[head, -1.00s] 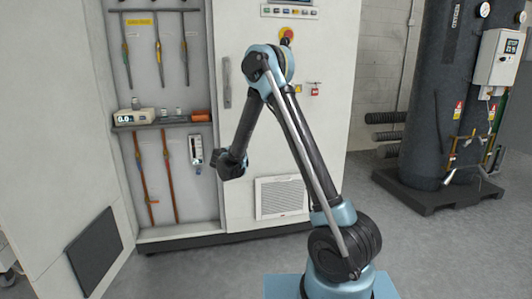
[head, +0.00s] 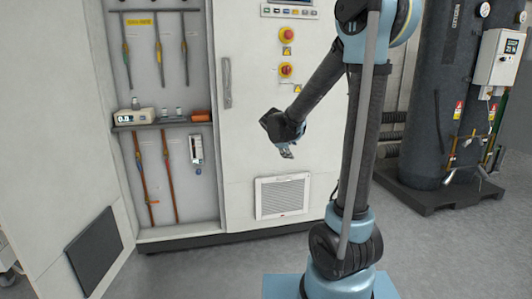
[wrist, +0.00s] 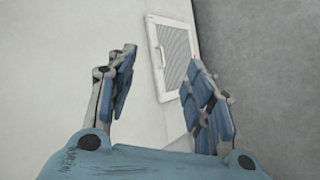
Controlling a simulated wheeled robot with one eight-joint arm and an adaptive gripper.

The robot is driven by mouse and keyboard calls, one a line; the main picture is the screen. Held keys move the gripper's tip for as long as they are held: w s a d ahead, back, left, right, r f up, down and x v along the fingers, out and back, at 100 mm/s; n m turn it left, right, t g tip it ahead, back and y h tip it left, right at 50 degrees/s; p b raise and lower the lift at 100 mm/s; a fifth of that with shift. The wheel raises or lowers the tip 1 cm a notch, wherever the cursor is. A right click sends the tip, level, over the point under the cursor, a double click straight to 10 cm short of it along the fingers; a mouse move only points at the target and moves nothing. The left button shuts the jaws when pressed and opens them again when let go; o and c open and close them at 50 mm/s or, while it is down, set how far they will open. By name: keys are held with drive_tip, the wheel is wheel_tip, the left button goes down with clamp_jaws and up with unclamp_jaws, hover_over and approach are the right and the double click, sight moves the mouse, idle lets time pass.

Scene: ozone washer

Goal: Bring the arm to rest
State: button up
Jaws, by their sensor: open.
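My gripper (head: 287,153) hangs at the end of my bent arm in the head view, in front of the white cabinet door (head: 258,140), above and in front of the vent grille. In the wrist view my gripper (wrist: 165,95) is open, its two blue-padded fingers wide apart with nothing between them. Beyond the fingers, the wrist view shows the pale cabinet front and the vent grille (wrist: 174,55). My arm stands more upright in the head view, with its elbow near the top edge of the picture.
Red emergency buttons (head: 286,70) and a door handle (head: 227,82) are on the cabinet front. An open bay at left has a shelf (head: 160,122) with instruments and pipes. A dark tank (head: 455,100) stands on a pallet at right. Grey floor is clear between.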

drive_tip(key=s+d+m+g, duration=0.2)
drive_tip(key=s+d+m, duration=0.3)
drive_tip(key=s, duration=0.5)
drive_tip(key=s+d+f+m+g+y, duration=0.1)
drive_tip(key=s+f+m, duration=0.2)
drive_tip(key=s, duration=0.6)
drive_tip(key=s+d+f+m+g+y, duration=0.1)
drive_tip(key=s+f+m, duration=0.1)
drive_tip(key=s, duration=0.8)
drive_tip(key=s+d+f+m+g+y, duration=0.1)
drive_tip(key=s+f+m+g+y, duration=0.1)
drive_tip(key=s, duration=0.7)
wheel_tip(320, 180, down, 2)
drive_tip(key=shift+s+d+f+m, duration=0.15)
drive_tip(key=shift+d+m, duration=0.2)
drive_tip(key=shift+m, duration=0.45)
drive_tip(key=shift+w+f, duration=0.15)
drive_tip(key=shift+w, duration=0.3)
